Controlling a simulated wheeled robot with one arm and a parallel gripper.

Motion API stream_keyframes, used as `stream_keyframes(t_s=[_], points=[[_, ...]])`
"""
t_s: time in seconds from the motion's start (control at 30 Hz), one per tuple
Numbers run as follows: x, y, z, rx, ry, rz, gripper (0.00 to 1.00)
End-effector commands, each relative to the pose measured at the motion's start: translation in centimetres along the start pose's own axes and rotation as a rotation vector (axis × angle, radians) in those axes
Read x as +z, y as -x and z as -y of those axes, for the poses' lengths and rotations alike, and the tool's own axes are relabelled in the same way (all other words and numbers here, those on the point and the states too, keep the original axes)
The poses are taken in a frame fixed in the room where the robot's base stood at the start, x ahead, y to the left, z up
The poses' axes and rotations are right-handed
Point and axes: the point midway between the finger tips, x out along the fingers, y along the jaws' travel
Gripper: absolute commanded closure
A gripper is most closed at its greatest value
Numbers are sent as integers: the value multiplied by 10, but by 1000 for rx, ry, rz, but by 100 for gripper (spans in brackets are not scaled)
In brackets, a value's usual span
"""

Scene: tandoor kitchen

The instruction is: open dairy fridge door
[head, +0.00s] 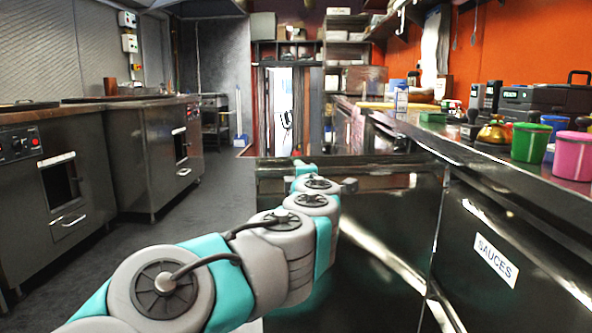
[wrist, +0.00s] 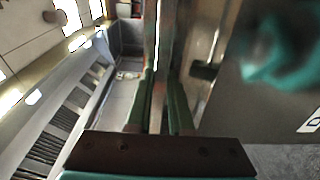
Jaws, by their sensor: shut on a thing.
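A dark, glossy door panel (head: 390,245) stands out from the counter front across the middle of the head view, with a metal top edge. I take it for the dairy fridge door; no dairy label is readable. My arm reaches to its top left part, and my gripper's fingers are hidden there. In the wrist view my gripper (wrist: 160,88) has its two green fingers close together, one on each side of a narrow upright metal bar, which looks like the door's handle. The fingers are shut on it. The fridge's inside cannot be made out.
A counter (head: 460,150) runs along the right, with a green tub (head: 531,143) and a pink tub (head: 573,155) on it. A front labelled SAUCES (head: 495,260) is below. Steel ovens (head: 60,180) line the left. The floor aisle (head: 215,195) between is clear.

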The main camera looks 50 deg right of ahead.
Motion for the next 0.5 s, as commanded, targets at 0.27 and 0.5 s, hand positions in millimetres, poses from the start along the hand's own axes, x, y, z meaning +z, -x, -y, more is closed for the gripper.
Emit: stream_keyframes(t_s=[0.27,0.5], points=[[1,0,0,-1,1,-10,100],[1,0,1,-1,1,-9,77]])
